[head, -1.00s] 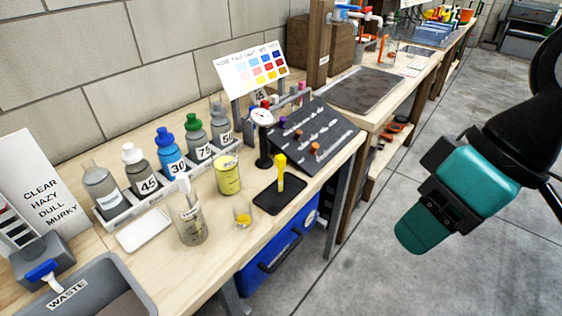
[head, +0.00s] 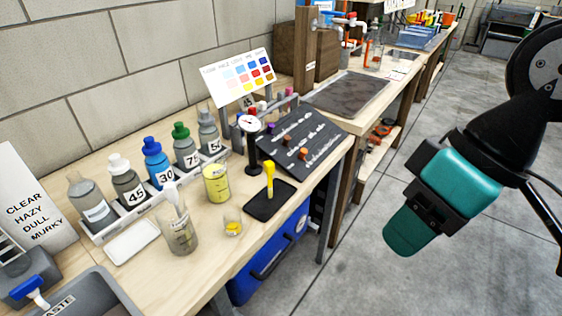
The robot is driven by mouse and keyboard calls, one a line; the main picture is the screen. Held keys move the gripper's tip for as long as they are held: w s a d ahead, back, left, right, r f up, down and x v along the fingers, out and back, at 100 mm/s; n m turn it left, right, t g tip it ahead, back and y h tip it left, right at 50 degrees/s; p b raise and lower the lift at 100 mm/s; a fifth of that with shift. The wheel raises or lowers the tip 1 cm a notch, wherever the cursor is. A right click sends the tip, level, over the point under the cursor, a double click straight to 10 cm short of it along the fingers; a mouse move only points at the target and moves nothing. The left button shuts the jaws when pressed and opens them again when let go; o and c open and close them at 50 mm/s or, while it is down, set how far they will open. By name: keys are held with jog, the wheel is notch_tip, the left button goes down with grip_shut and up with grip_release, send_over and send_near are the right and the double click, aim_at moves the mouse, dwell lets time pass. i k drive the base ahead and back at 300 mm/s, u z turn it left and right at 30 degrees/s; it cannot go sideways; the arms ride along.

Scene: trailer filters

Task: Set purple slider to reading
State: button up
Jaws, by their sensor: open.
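The dark sloped slider board (head: 318,147) lies at the right end of the near bench, with several pale slots. A small purple knob (head: 271,128) sits near the left end of the board's upper slot. Orange-brown knobs (head: 303,153) sit on lower slots. A round white dial gauge (head: 249,124) on a black stand is just left of the board; its reading is too small to tell. My gripper (head: 408,230), with teal fingers, hangs over the floor at the right, apart from the board and bench. It is open and empty.
A colour chart (head: 238,77) stands behind the board. Left of it are a rack of numbered bottles (head: 153,160), a yellow beaker (head: 216,183), a clear jug (head: 179,230) and a yellow-handled tool (head: 269,180) on a black mat. Bare floor lies right of the bench.

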aim_at(270, 125)
jog(key=z, duration=0.1)
jog(key=k, duration=0.45)
jog(key=u, duration=0.95)
jog(key=i, duration=1.05)
jog(key=z, duration=0.2)
